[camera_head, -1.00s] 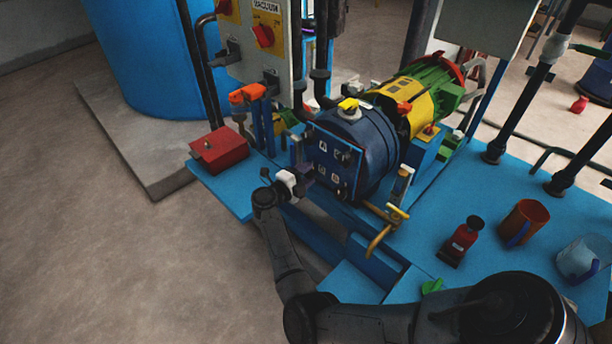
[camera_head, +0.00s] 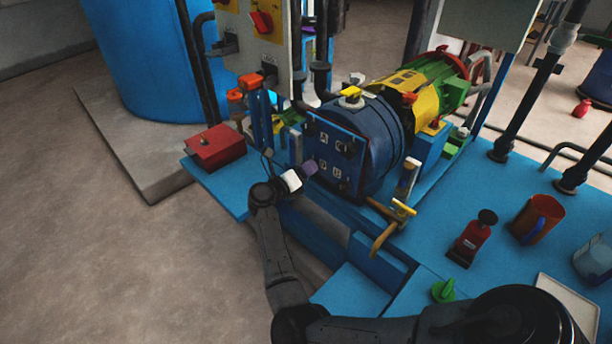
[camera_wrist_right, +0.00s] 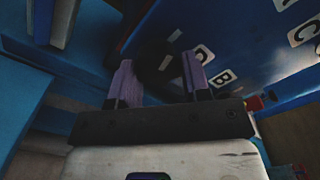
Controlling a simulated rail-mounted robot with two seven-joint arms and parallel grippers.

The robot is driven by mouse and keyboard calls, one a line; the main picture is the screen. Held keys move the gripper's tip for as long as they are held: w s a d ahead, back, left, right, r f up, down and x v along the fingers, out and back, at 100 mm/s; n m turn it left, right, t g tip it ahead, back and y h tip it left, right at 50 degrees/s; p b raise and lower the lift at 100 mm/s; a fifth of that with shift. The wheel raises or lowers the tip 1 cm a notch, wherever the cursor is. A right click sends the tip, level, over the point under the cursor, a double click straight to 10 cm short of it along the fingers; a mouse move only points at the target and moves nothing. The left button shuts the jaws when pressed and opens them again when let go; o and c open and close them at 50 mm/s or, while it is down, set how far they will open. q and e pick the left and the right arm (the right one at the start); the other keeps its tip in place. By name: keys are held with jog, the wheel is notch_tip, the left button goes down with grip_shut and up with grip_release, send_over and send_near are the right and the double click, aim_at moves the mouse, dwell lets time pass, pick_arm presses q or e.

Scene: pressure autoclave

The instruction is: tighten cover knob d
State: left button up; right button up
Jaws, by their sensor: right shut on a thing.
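The blue cover (camera_head: 330,181) is on the front of the horizontal blue autoclave drum (camera_head: 380,140). It carries dark knobs and white letter labels. My right gripper (camera_head: 311,168), with purple fingers, is at the cover's lower left. In the right wrist view my right gripper (camera_wrist_right: 160,80) has its two fingers on either side of a dark round knob (camera_wrist_right: 154,62) and is shut on it. The knob is in shadow, and I cannot tell its letter for sure. White labels (camera_wrist_right: 222,78) show to the right of it. My left gripper is not in view.
A red box (camera_head: 215,147) sits on the blue platform's left end. A yellow handle (camera_head: 392,222) projects below the cover's right side. Open floor lies left.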

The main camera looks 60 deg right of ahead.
jog(key=m+b, duration=0.2)
jog(key=shift+f+m, duration=0.1)
jog(key=shift+m, duration=0.3)
dwell(0.4)
jog(key=o, duration=0.8)
jog(key=shift+c, duration=0.2)
jog(key=shift+o, duration=0.8)
jog(key=p+v, duration=0.4)
jog(key=v, duration=1)
